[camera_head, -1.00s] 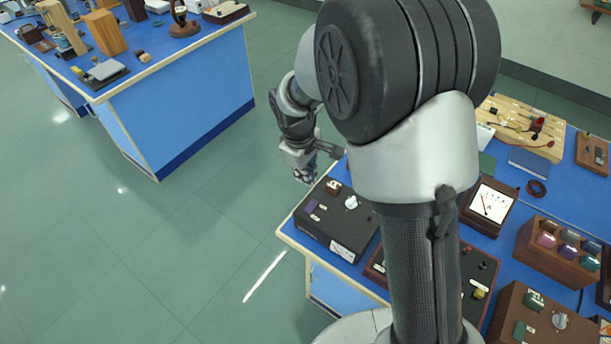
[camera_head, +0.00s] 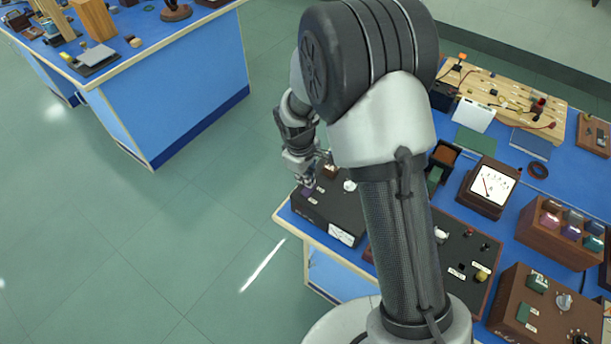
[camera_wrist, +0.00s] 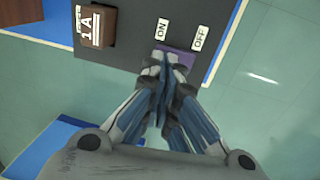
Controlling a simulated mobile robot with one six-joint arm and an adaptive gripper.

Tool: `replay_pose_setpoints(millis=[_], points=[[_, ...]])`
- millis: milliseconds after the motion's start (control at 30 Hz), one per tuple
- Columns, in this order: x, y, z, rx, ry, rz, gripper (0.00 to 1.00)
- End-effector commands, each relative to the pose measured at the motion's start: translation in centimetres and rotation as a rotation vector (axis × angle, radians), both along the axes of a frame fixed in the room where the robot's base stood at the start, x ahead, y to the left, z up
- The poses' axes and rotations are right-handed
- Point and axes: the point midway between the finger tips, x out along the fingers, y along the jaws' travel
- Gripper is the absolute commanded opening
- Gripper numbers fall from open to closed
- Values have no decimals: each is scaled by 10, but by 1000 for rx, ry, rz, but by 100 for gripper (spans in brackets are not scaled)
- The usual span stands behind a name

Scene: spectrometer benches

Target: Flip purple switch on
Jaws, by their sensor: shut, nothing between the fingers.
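The purple switch (camera_wrist: 180,59) is on the top of a dark instrument box (camera_wrist: 125,55), close to its edge. An ON label (camera_wrist: 161,29) and an OFF label (camera_wrist: 200,38) stand beside it. My gripper (camera_wrist: 162,62) is shut and empty, with its fingertips over the ON-side end of the switch and hiding part of it. I cannot tell whether they touch it. In the head view my gripper (camera_head: 306,182) is at the left end of the dark box (camera_head: 328,214), and the switch is small and partly hidden there.
A brown block marked 1A (camera_wrist: 97,25) stands on the same box. The box sits near the edge of a blue bench (camera_head: 325,270). A meter (camera_head: 490,188) and a case of coloured pieces (camera_head: 560,233) stand to the right. Open floor (camera_head: 170,240) lies left.

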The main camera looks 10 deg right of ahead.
Motion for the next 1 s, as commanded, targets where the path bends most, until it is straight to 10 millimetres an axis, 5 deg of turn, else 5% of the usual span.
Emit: replay_pose_setpoints(millis=[1000], points=[[-9, 8, -6, -1, 2, 0, 0]])
